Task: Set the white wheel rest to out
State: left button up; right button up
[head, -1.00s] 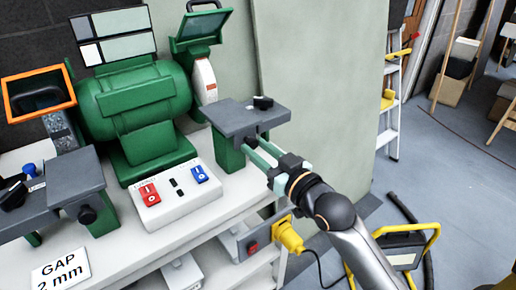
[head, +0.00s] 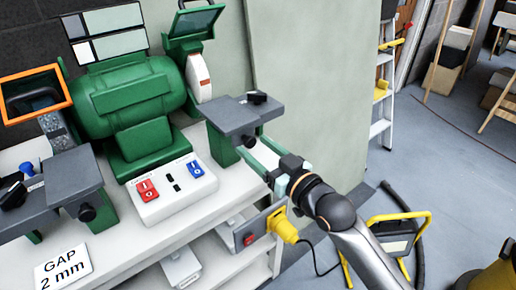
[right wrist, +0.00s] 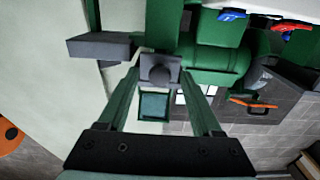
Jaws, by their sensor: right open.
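The white wheel (head: 199,78) is at the right end of the green bench grinder (head: 133,100), partly inside its guard. Its rest is a grey plate (head: 222,117) on a green post in front of the wheel, with a black knob (head: 257,97) on top. A round dark knob (head: 249,142) is on the rest's near side and also shows in the right wrist view (right wrist: 160,72). My right gripper (head: 259,151) is open, its two pale green fingers reaching toward this knob, one on each side in the wrist view. Contact cannot be told. My left gripper is out of view.
A switch box (head: 173,188) with red and blue switches stands before the grinder. A second grey rest (head: 70,178) is at left, with a "GAP 2 mm" card (head: 63,267) near it. A yellow plug (head: 284,226) sits below my right arm. Floor at right is partly clear.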

pick_arm(q)
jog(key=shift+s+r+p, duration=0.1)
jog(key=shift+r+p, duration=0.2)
jog(key=shift+p, duration=0.15)
pick_arm(e)
jog(key=v, duration=1.2)
jog(key=shift+s+d, duration=0.15)
jog(key=shift+s, duration=0.05)
jog(key=s+d+f+m+g+h, duration=0.15)
jog(key=s+f, duration=0.25)
jog(key=f, duration=0.5)
jog(key=s+d+f+m+g+h, duration=0.1)
jog(key=s+f+g+h, duration=0.2)
jog(key=f, duration=0.7)
jog(key=s+d+f+m+g+h, duration=0.1)
jog(key=s+d+f+m+h, duration=0.15)
jog(key=s+f, duration=0.45)
pick_arm(q)
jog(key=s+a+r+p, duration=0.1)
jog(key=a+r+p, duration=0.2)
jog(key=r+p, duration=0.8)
jog(key=p, duration=0.4)
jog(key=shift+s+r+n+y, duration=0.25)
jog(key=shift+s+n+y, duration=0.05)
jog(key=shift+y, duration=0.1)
pick_arm(e)
notch_tip(320, 180, up, 8)
jog(key=s+d+h, duration=0.1)
jog(key=d, duration=0.1)
jog(key=shift+d, duration=0.35)
